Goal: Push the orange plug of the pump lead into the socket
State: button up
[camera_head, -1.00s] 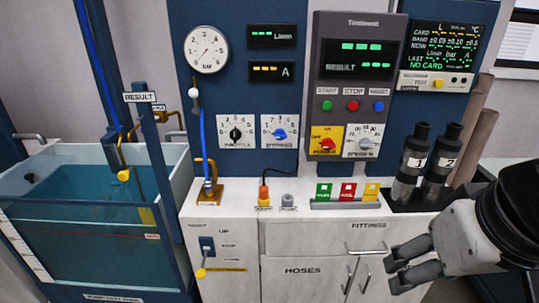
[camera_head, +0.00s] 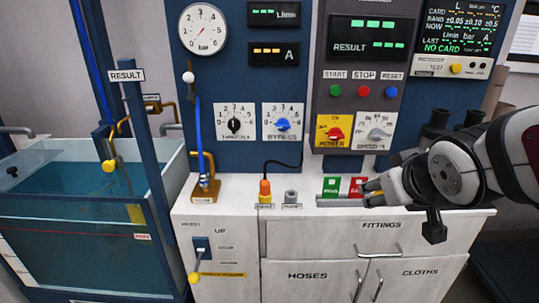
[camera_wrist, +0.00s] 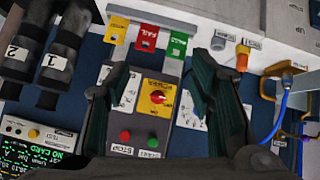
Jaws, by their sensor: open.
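My gripper (camera_head: 370,190) is at the right of both, beside the coloured cards, open and empty. In the wrist view, the orange plug (camera_wrist: 243,58) and the grey socket (camera_wrist: 219,41) are at the upper right, outside the spread fingers of my gripper (camera_wrist: 160,70).
Green (camera_head: 331,187) and red (camera_head: 356,186) cards stand in a rack; the wrist view also shows a yellow card (camera_wrist: 117,29). A brass fitting with blue hose (camera_head: 206,188) stands left of the plug. A water tank (camera_head: 80,225) is further left. Worktop before the plug is clear.

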jog(key=w+a+f+n+t+y+b, duration=0.2)
jog(key=w+f+b, duration=0.1)
jog(key=w+f, duration=0.35)
jog(key=n+t+y+b, duration=0.3)
jog(key=y+b, duration=0.7)
send_near(268, 188)
jog(key=shift+n, duration=0.3)
jog(key=b+x, duration=0.1)
jog(key=x, duration=1)
jog(key=shift+w+a+b, duration=0.2)
jog(key=shift+w+b, duration=0.05)
jog(key=shift+b, duration=0.1)
jog(key=shift+c, duration=0.3)
grip_shut()
